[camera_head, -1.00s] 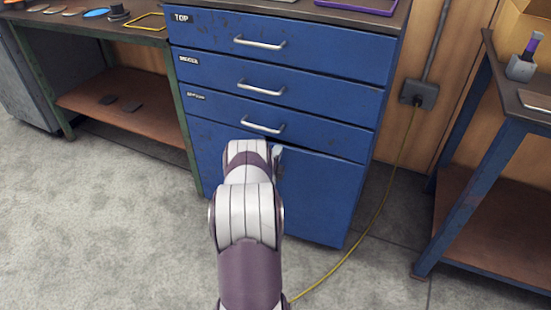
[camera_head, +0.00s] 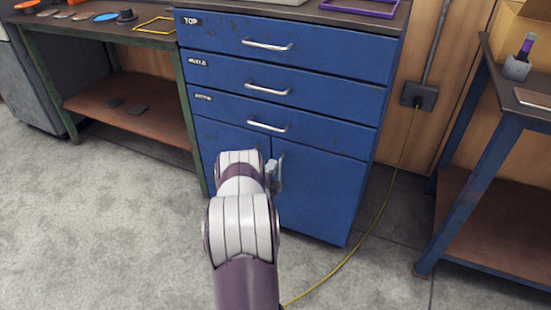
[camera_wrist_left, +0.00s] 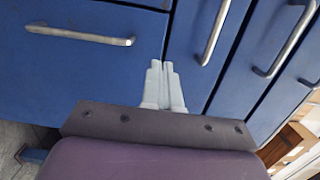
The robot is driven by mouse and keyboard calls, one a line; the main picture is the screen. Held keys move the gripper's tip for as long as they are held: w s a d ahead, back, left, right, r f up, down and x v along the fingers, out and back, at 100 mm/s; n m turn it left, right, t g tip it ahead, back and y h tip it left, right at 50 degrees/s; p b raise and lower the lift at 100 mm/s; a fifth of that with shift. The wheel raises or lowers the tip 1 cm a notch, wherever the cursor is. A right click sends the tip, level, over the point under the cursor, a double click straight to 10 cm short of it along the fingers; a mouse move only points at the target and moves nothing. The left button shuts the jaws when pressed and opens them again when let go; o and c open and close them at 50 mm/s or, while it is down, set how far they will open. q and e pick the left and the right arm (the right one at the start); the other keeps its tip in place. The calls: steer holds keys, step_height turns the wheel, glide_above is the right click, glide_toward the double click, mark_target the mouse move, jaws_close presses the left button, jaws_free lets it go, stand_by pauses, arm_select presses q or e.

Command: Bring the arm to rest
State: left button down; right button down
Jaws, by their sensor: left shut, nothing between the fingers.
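My left arm (camera_head: 240,230), white and purple, reaches up from the bottom middle of the head view. My left gripper (camera_head: 271,168) is partly hidden by its own wrist there, in front of the lower doors of the blue cabinet (camera_head: 325,195). In the left wrist view, the pale fingers (camera_wrist_left: 162,66) are together and empty. They point at the cabinet front, between a handle (camera_wrist_left: 80,34) on the left and a drawer handle (camera_wrist_left: 215,35) on the right. I cannot tell whether they touch the front. The drawers look shut. My right gripper is not in view.
A workbench (camera_head: 120,40) with small parts stands left of the cabinet. A blue-legged table (camera_head: 488,165) stands at the right. A yellow cable (camera_head: 375,220) runs from a wall outlet (camera_head: 419,96) across the floor. The floor (camera_head: 90,220) at left is clear.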

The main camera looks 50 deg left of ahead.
arm_select(q)
steer(key=v, duration=0.2)
steer(key=p+v, duration=0.1)
steer(key=v, duration=0.2)
steer(key=shift+s+a+r, duration=0.2)
steer(key=shift+s+a, duration=0.05)
steer(key=shift+s, duration=0.05)
